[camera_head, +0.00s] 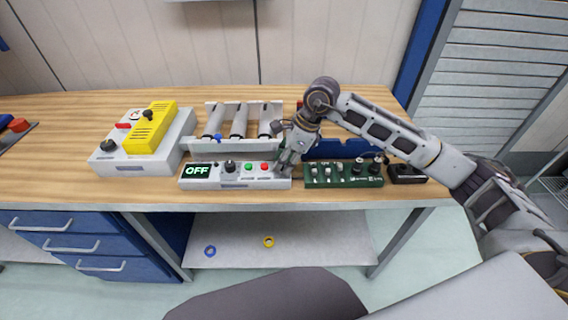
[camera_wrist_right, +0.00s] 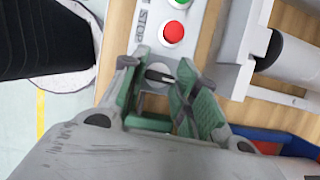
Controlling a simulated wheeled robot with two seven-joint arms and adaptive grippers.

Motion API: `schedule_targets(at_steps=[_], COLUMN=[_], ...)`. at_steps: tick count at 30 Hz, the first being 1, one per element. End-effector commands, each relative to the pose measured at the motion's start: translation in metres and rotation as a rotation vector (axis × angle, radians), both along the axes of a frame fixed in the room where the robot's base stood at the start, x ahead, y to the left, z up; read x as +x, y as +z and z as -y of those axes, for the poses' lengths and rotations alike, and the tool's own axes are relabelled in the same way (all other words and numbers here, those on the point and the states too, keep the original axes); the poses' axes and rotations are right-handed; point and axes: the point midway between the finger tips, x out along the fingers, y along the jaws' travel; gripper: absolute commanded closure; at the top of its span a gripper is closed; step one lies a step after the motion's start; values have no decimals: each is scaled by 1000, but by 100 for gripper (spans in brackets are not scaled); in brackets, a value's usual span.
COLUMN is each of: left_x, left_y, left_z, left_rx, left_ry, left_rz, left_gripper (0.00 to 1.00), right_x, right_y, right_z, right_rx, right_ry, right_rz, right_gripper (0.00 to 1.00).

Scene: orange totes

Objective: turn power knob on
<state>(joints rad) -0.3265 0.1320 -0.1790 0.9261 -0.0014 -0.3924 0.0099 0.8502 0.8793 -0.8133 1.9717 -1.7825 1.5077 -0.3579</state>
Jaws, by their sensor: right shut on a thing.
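A white control box (camera_head: 236,184) stands near the front edge of the workbench, its display (camera_head: 197,171) reading OFF. It carries a black knob (camera_head: 230,166), a green button (camera_head: 249,167) and a red button (camera_head: 264,167). My right gripper (camera_head: 284,165) is at the right end of this box and hides that end in the head view. In the right wrist view, my green-padded right gripper (camera_wrist_right: 162,80) is shut on a dark-ridged knob (camera_wrist_right: 157,75), just beside the red button (camera_wrist_right: 173,32). My left gripper is not in view.
A roller conveyor (camera_head: 239,122) stands behind the box. A green switch panel (camera_head: 345,175) is to its right, and a grey box with a yellow cover (camera_head: 150,128) to its left. Rings, one blue (camera_head: 210,251) and one yellow (camera_head: 268,241), lie on the lower shelf.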

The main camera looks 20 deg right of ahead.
Motion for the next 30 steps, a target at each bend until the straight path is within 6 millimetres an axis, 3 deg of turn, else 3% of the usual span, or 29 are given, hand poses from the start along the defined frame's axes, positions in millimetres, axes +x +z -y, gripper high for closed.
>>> schedule_targets(at_steps=[17,30], left_x=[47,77], left_y=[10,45], left_z=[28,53], left_rx=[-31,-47], left_ry=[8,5], left_rz=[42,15], left_gripper=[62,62], right_x=[-1,-2], right_y=[0,-1], right_z=[-1,-2], right_rx=[0,0], right_ry=[-351,-601], right_rz=[5,4], right_gripper=[94,94])
